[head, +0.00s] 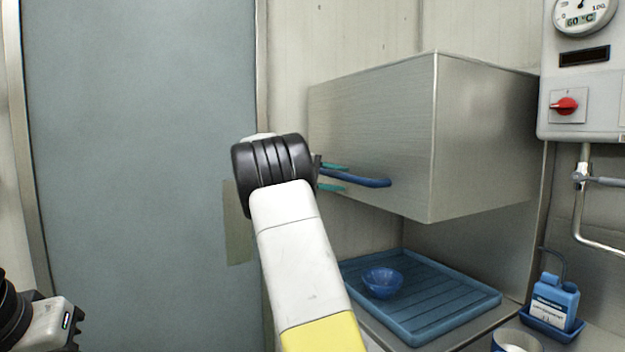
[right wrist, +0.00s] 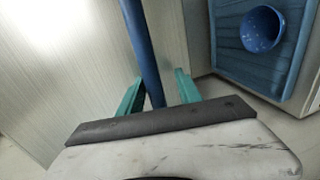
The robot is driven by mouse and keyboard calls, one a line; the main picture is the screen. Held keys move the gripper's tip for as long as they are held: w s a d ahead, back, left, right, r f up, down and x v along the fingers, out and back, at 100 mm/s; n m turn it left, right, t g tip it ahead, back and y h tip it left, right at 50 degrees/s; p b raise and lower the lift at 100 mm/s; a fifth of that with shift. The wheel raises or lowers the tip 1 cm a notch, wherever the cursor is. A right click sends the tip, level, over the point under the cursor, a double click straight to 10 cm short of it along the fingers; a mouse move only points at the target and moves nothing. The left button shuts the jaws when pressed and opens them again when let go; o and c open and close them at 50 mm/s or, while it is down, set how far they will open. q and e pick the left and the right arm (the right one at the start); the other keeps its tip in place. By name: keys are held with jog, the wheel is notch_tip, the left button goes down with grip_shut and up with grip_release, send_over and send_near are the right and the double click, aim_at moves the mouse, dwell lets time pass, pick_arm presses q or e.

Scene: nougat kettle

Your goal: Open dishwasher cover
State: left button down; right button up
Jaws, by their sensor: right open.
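The dishwasher cover (head: 372,122) is a brushed-steel box hood in the middle right of the head view. There is an open gap between its lower edge and the blue rack below. A blue bar handle (head: 367,182) sticks out from its front side; the bar also runs down the right wrist view (right wrist: 139,40). My right gripper (head: 333,177) is open, with its teal fingers on either side of the bar. In the right wrist view the fingers (right wrist: 158,90) straddle the bar, with space visible beside it. My left gripper's fingers are not in view.
A blue ribbed rack (head: 440,302) under the cover holds a blue bowl (head: 382,283). A control box with a red knob (head: 565,106) and pipes are on the right wall. A grey door (head: 140,150) fills the left.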

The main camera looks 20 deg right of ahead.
jog(key=v, duration=0.7)
jog(key=shift+a, duration=0.35)
jog(key=shift+s+r, duration=0.1)
jog(key=s+f+t+y, duration=0.1)
jog(key=s+f+y, duration=0.8)
jog(key=s+f, duration=0.3)
jog(key=s+a+f+t+y, duration=0.2)
jog(key=s+a+y, duration=0.2)
jog(key=s+a, duration=0.6)
jog(key=s+a+f+t+y, duration=0.2)
jog(key=s+a+y, duration=0.3)
jog(key=s+a, duration=0.5)
jog(key=s+f, duration=0.1)
jog(key=s, duration=0.2)
jog(key=shift+a+f, duration=0.2)
